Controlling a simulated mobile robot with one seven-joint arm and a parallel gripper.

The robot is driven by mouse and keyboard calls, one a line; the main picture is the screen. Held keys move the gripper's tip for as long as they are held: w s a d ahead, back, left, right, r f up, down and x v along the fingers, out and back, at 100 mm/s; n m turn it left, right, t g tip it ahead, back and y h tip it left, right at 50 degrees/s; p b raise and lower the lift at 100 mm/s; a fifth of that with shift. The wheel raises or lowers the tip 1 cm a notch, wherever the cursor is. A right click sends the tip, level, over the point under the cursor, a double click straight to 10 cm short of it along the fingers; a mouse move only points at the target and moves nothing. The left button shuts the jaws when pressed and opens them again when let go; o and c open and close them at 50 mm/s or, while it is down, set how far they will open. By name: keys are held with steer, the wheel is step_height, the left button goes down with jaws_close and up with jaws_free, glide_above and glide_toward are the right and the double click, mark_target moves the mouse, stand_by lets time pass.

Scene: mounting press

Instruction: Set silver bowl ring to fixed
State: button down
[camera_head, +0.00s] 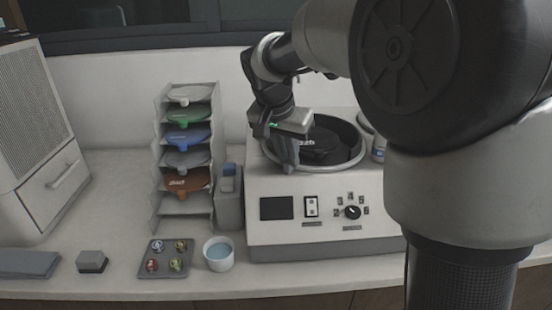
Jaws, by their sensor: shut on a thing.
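The silver bowl ring (340,171) runs around the rim of the dark round bowl (347,133) on top of the white machine (262,233). My gripper (289,165) points down at the left front part of the ring and is shut on it. The fingers and the arm above hide that part of the ring, so the exact grip point is not visible. A dark disc with pale lettering (318,142) sits inside the bowl, partly behind the gripper.
The machine front has a dark screen (277,208), a switch (311,206) and a black knob (352,212). A rack of coloured discs (158,185) stands to the left. A tray of small pieces (146,262) and a white cup (218,262) sit near the front.

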steer(key=shift+s+d, duration=0.15)
steer(key=shift+d, duration=0.05)
steer(key=c, duration=1.7)
jaws_free()
steer(key=shift+s+a+r, duration=0.1)
steer(key=shift+a+r, duration=0.05)
steer(key=shift+r, duration=0.35)
steer(key=p+v, duration=0.2)
steer(key=v, duration=1.4)
steer(key=shift+s+r, duration=0.1)
steer(key=shift+r, duration=0.1)
steer(key=shift+p, duration=0.3)
